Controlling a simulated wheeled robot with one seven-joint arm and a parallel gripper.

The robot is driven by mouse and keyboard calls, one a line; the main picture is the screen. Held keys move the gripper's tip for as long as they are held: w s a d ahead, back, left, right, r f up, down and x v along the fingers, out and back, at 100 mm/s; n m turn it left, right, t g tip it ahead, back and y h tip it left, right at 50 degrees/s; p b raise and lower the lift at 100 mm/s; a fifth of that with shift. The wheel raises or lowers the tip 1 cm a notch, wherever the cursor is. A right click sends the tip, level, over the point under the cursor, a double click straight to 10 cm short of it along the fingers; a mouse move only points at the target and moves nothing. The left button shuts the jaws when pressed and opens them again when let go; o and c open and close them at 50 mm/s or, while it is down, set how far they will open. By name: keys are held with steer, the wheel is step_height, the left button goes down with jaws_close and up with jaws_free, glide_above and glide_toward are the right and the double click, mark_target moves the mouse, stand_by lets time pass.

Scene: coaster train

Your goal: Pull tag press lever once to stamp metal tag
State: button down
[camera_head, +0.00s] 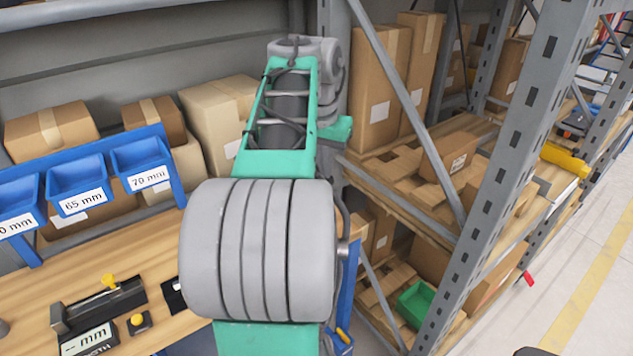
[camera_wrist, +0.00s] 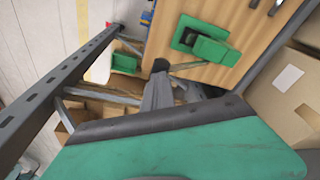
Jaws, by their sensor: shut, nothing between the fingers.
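My gripper (camera_wrist: 160,68) shows as narrow dark grey fingers beyond my green wrist housing. In the head view my green and grey arm fills the middle and hides part of the bench; neither gripper nor press shows there. I see no metal tag.
A length gauge (camera_head: 100,300) with yellow knobs sits on the bench at left, below labelled blue bins (camera_head: 80,190). A metal rack (camera_head: 490,190) with cartons stands close on the right. A green bin (camera_head: 415,303) is on its lower shelf.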

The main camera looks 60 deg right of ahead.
steer(key=shift+s+a+f+b, duration=0.1)
steer(key=shift+s+f+b, duration=0.05)
steer(key=shift+f+b, duration=0.85)
steer(key=shift+s+a+f+b, duration=0.1)
steer(key=shift+s+f+b, duration=0.05)
steer(key=shift+f+b, duration=0.85)
steer(key=shift+f, duration=0.2)
steer(key=shift+s+a+f+b, duration=0.1)
steer(key=shift+s+f+b, duration=0.15)
steer(key=shift+f+b, duration=0.35)
steer(key=shift+s+a+f+b, duration=0.1)
steer(key=shift+s+f+b, duration=0.1)
steer(key=shift+f+b, duration=0.35)
step_height(320, 180, up, 12)
steer(key=p, duration=1.1)
steer(key=shift+s+f, duration=0.2)
